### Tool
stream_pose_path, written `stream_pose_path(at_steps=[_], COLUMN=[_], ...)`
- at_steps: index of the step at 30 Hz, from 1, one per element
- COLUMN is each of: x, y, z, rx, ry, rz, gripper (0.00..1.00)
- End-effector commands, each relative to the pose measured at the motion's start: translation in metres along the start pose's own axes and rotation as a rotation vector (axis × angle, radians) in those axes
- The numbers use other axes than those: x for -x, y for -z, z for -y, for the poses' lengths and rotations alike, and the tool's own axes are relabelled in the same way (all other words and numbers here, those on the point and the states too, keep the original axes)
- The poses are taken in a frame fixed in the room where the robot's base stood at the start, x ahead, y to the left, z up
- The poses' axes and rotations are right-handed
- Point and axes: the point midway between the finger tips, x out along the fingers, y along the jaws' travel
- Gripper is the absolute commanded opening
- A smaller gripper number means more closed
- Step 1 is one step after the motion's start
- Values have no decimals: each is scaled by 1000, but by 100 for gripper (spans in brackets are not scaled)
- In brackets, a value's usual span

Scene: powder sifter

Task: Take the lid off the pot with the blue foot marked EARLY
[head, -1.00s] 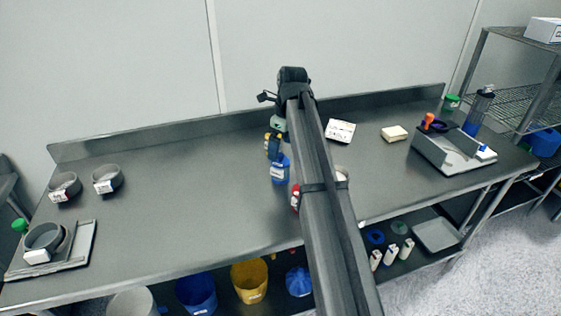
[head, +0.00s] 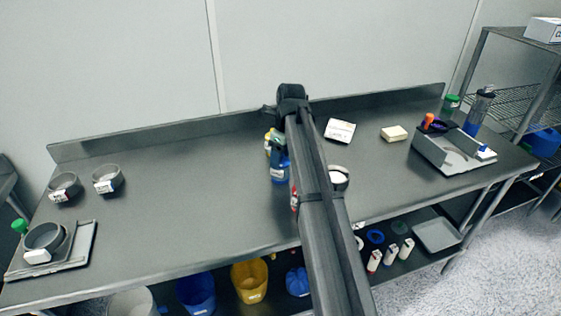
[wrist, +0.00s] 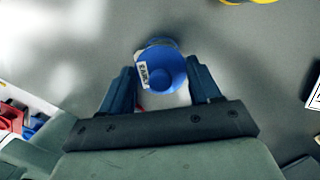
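The blue pot (wrist: 160,66) shows from above in the wrist view, with a round blue top and a white label (wrist: 142,74) that seems to read EARLY. In the head view the blue pot (head: 281,173) stands on the bench, left of my arm and partly behind my gripper. My gripper (wrist: 161,86) is open, with one dark blue finger on each side of the pot's top. Gaps show between the fingers and the pot, so no grip is visible. The pot's foot is hidden from above.
A yellow pot (head: 268,142) stands just behind the blue one. A red-footed pot (head: 294,199) is mostly hidden by my arm. A white label card (head: 340,130) lies to the right.

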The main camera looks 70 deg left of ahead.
Motion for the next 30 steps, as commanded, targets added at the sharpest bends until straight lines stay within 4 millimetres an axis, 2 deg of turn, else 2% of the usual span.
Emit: stream_pose_path(at_steps=[1, 9, 17, 20, 30], x=[0, 0, 3, 12, 69], y=[0, 0, -1, -2, -11], z=[0, 0, 0, 1, 1], rx=[0, 0, 0, 0, -1], ry=[0, 0, 1, 1, 1], rz=[0, 0, 0, 1, 1], gripper=[57, 33, 33, 33, 33])
